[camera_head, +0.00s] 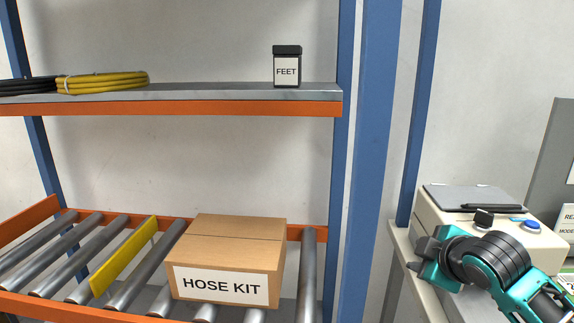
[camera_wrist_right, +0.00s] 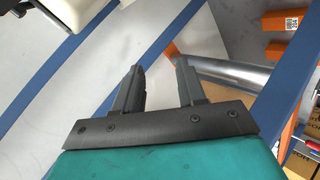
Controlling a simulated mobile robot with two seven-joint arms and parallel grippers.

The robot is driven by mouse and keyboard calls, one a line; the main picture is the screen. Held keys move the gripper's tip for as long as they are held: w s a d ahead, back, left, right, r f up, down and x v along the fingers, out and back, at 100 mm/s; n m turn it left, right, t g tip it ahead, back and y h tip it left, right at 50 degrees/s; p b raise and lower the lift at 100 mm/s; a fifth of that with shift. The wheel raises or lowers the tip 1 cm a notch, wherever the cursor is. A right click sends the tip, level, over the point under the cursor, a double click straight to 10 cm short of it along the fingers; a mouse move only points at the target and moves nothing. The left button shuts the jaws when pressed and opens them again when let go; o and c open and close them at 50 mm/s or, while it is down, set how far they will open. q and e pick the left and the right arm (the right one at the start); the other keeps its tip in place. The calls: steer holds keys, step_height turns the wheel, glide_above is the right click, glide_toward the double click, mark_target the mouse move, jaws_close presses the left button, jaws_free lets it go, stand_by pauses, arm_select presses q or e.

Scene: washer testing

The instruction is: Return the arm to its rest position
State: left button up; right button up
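My right arm, teal and black, comes in from the lower right of the head view. Its gripper (camera_head: 416,255) points left, in front of the beige device and to the right of the blue rack post. In the right wrist view the two dark fingers of the gripper (camera_wrist_right: 159,66) stand apart, with nothing between them. My left arm and left gripper are not in the head view.
A beige device (camera_head: 436,217) with a blue button stands close behind my right gripper. Blue posts (camera_head: 368,150) rise to its left. A HOSE KIT carton (camera_head: 237,241) sits on the rollers. The upper shelf (camera_head: 220,108) bears a FEET box (camera_head: 287,68) and a yellow coil (camera_head: 102,80).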

arm_select(q)
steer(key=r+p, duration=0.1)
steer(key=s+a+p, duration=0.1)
steer(key=p, duration=0.1)
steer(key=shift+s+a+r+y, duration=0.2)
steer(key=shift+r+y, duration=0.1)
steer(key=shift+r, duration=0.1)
arm_select(e)
steer(key=s+a+f+m+y, duration=0.1)
steer(key=s+a+f+m, duration=0.3)
steer(key=s+f, duration=0.7)
steer(key=s+a+f+m, duration=0.4)
steer(key=s+f+m, duration=0.1)
steer(key=s+f, duration=0.6)
steer(key=shift+s+a+f+m+y, duration=0.3)
steer(key=shift+s+f+m+y, duration=0.1)
steer(key=shift+s, duration=0.2)
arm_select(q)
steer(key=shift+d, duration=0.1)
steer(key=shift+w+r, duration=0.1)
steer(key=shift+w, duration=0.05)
